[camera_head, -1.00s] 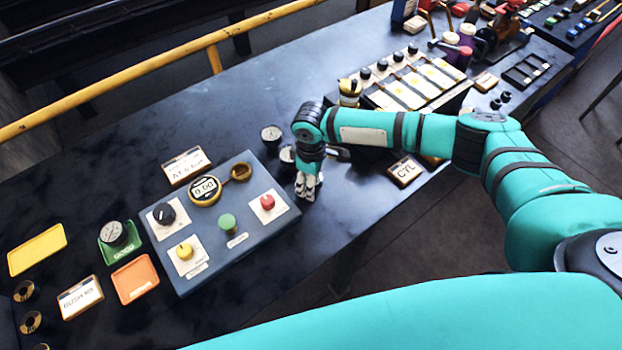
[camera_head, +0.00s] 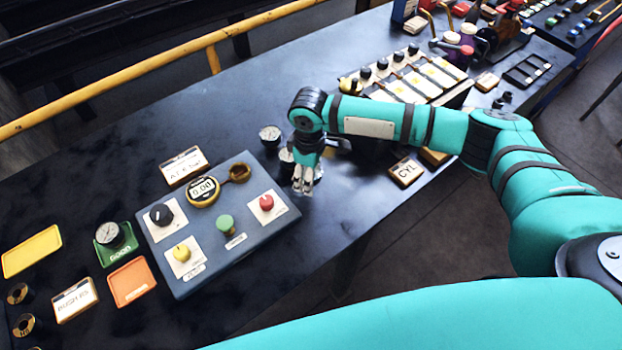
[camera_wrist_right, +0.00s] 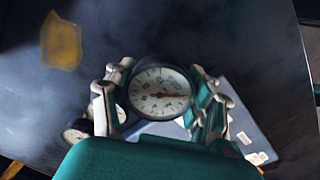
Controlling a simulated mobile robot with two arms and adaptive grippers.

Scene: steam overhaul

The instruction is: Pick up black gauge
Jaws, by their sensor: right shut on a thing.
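My right gripper (camera_head: 304,183) is just right of the grey control box, low over the dark bench. In the right wrist view its fingers (camera_wrist_right: 160,98) are closed on both sides of a round gauge (camera_wrist_right: 160,92) with a dark rim and white dial. In the head view the fingers and wrist mostly hide this held gauge. Another gauge (camera_head: 270,134) stands on the bench behind the gripper, and one more (camera_head: 287,155) shows partly beside the wrist. A dark-rimmed gauge (camera_head: 110,235) sits on the green GOOD tray (camera_head: 122,253). My left gripper is not in view.
The grey control box (camera_head: 242,262) with knobs and a 0.00 display stands left of the gripper. An orange tray (camera_head: 132,282) and a yellow tray (camera_head: 31,250) lie further left.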

